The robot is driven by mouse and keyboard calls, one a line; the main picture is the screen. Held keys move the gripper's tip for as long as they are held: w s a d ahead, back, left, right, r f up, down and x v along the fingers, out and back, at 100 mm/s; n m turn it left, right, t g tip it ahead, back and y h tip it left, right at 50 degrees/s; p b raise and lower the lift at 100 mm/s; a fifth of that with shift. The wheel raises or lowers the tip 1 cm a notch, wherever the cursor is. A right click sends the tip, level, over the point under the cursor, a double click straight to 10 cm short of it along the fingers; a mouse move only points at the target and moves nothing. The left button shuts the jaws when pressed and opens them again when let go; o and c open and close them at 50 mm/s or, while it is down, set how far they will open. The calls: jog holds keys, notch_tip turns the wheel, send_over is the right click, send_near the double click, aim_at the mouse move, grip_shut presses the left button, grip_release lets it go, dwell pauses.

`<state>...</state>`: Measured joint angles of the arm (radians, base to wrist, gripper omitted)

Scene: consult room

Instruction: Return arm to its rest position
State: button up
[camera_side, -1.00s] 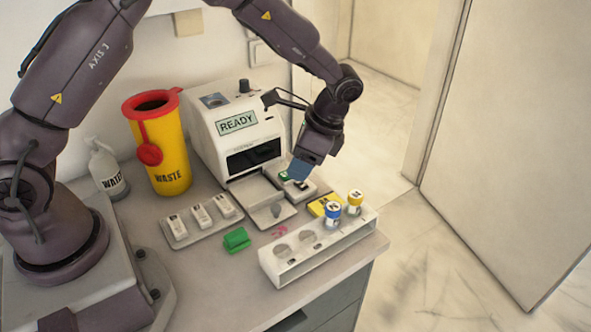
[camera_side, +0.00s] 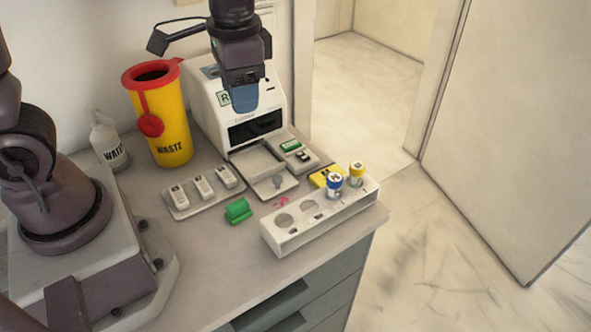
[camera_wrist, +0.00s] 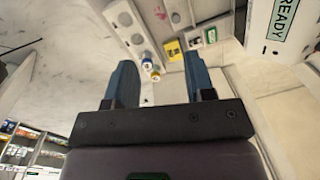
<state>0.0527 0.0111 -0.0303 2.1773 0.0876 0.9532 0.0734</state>
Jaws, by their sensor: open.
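My gripper (camera_side: 243,97) hangs in the air in front of the white analyser (camera_side: 208,112), well above the bench, in the side view. In the wrist view my gripper (camera_wrist: 160,85) shows two blue fingers apart with nothing between them. The analyser's drawer stands out at its front. Part of its READY screen is hidden behind my gripper in the side view.
A yellow waste bin (camera_side: 171,130) with a red lid and a water bottle (camera_side: 107,140) stand at the left. A tray (camera_side: 183,212) of white cassettes, a green block (camera_side: 238,211) and a white rack (camera_side: 310,229) with two capped vials lie in front. Open floor is at the right.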

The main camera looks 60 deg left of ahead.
jog(key=s+a+r+n+t, duration=0.1)
jog(key=s+r+n+t, duration=0.1)
jog(key=s+r+t, duration=0.3)
jog(key=shift+s+r+t+h, duration=0.35)
jog(key=shift+s+r, duration=1.3)
jog(key=shift+s, duration=0.6)
